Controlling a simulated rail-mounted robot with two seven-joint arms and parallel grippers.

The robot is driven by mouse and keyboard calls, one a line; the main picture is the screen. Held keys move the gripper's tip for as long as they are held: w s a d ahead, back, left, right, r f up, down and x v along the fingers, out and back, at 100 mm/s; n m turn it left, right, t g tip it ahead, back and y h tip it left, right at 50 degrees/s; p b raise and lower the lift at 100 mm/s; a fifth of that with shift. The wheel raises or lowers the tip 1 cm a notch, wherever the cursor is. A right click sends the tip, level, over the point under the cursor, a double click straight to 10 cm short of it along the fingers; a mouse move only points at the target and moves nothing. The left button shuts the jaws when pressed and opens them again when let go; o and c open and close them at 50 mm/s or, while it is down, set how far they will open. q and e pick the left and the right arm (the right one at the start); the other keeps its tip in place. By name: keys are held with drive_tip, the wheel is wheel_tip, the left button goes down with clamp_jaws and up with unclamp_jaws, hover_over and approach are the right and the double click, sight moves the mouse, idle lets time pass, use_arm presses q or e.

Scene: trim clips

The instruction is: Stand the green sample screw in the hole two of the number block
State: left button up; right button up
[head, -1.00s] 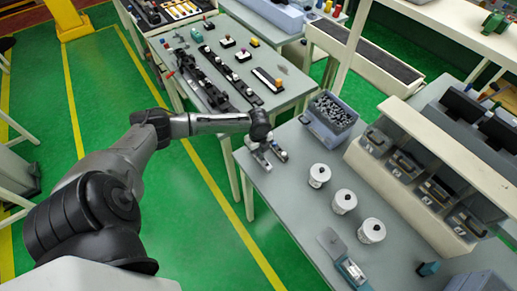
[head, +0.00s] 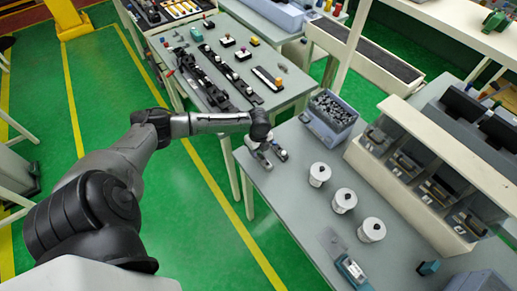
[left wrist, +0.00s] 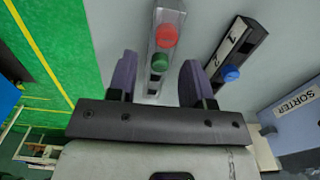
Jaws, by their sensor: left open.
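The green sample screw (left wrist: 160,62) shows its round green head in the left wrist view. It stands in a clear, pale holder (left wrist: 168,14), next to a red-headed screw (left wrist: 167,36). My left gripper (left wrist: 158,75) is open, with its two purplish fingers on either side of the green head, apart from it. In the head view my left gripper hides part of these things.
A blue-grey bin (left wrist: 295,125) labelled SORTER is close on the right; it also shows full of small parts in the head view (head: 331,118). Several white canisters (head: 344,201) stand along the grey table (head: 290,210). A shelf unit (head: 420,180) borders the right.

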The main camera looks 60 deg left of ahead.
use_arm(q)
wheel_tip(320, 180, up, 14)
drive_tip(key=shift+p, duration=0.3)
idle(0.4)
drive_tip(key=shift+f, duration=0.15)
idle(0.5)
